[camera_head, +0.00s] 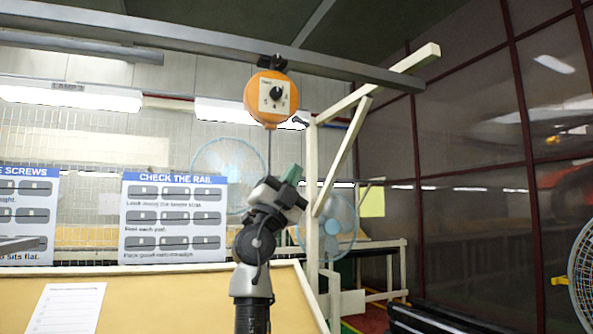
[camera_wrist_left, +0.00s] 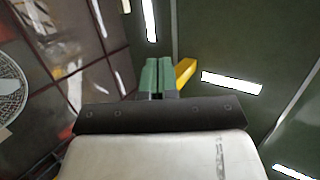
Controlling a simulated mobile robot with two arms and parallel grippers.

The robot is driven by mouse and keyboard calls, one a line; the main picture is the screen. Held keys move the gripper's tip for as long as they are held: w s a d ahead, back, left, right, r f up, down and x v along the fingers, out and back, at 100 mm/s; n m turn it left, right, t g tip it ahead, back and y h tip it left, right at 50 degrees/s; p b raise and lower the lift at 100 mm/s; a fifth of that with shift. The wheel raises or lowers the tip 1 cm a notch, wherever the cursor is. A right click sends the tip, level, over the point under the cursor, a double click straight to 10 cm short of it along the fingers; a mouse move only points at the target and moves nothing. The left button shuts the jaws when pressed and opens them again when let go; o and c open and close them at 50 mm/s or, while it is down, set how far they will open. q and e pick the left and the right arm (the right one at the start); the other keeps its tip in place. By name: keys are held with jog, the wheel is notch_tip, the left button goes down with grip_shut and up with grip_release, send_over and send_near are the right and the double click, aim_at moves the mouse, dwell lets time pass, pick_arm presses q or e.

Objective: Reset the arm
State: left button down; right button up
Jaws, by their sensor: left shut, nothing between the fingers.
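My left gripper (camera_head: 293,174) is raised upright in the middle of the head view, with green fingertips tilted up to the right. In the left wrist view its two green fingers (camera_wrist_left: 158,76) are pressed together with nothing between them. The fingers point up at the dark ceiling. My left arm rises from the bottom of the head view in front of a tan board. My right gripper is not in view.
An orange round tool balancer (camera_head: 270,98) hangs from a grey overhead rail (camera_head: 200,40), its cable running down behind my left gripper. A wooden post with a brace (camera_head: 342,155) stands to the right. Fans (camera_head: 327,222) and wall posters (camera_head: 174,218) are behind. A yellow piece (camera_wrist_left: 186,72) shows beside the fingers.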

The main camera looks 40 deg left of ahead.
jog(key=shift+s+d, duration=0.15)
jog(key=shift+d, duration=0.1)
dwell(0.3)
